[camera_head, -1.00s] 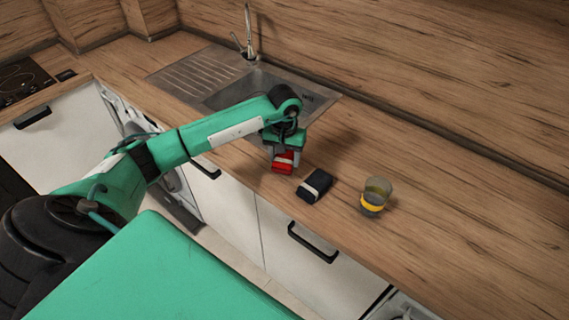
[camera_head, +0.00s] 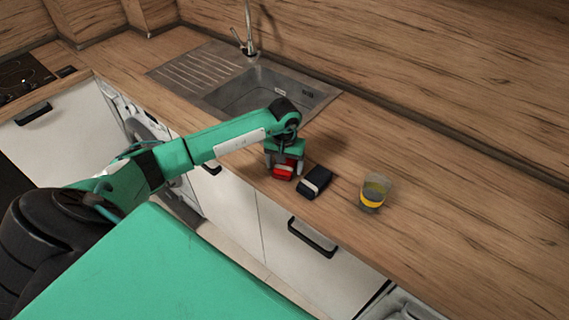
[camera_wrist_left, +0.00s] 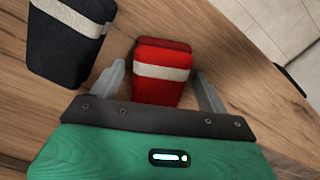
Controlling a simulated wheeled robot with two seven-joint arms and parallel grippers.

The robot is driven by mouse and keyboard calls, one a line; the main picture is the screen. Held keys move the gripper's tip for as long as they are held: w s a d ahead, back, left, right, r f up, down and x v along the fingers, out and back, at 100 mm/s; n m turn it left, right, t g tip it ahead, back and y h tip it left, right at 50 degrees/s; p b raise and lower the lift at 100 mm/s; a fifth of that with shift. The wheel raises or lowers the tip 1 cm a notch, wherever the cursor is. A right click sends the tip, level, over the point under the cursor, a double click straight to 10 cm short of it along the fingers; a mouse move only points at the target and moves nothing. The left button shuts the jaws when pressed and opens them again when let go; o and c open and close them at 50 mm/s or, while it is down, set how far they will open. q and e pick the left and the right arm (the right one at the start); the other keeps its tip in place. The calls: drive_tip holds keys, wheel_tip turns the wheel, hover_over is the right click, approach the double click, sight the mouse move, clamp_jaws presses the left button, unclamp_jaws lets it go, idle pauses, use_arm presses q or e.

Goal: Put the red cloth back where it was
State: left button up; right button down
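The red cloth (camera_head: 284,172), folded with a pale band, is at the front part of the wooden counter, left of a dark folded cloth (camera_head: 315,182). In the left wrist view the red cloth (camera_wrist_left: 161,73) lies between the fingers of my left gripper (camera_wrist_left: 160,78). The fingers are spread, with a gap visible on each side of the cloth. In the head view my left gripper (camera_head: 284,165) is right over the red cloth and hides part of it. It appears to rest on the counter. My right gripper is not in view.
The dark cloth, with a pale band, also shows close by in the left wrist view (camera_wrist_left: 66,38). A glass with a yellow band (camera_head: 374,191) stands to its right. The sink (camera_head: 258,92) lies behind my gripper. The counter right of the glass is clear.

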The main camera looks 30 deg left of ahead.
use_arm(q)
drive_tip(key=shift+r, duration=0.2)
drive_tip(key=shift+w+r, duration=0.1)
drive_tip(key=shift+r, duration=0.15)
wheel_tip(320, 180, up, 11)
drive_tip(key=b, duration=0.4)
drive_tip(key=shift+r, duration=0.2)
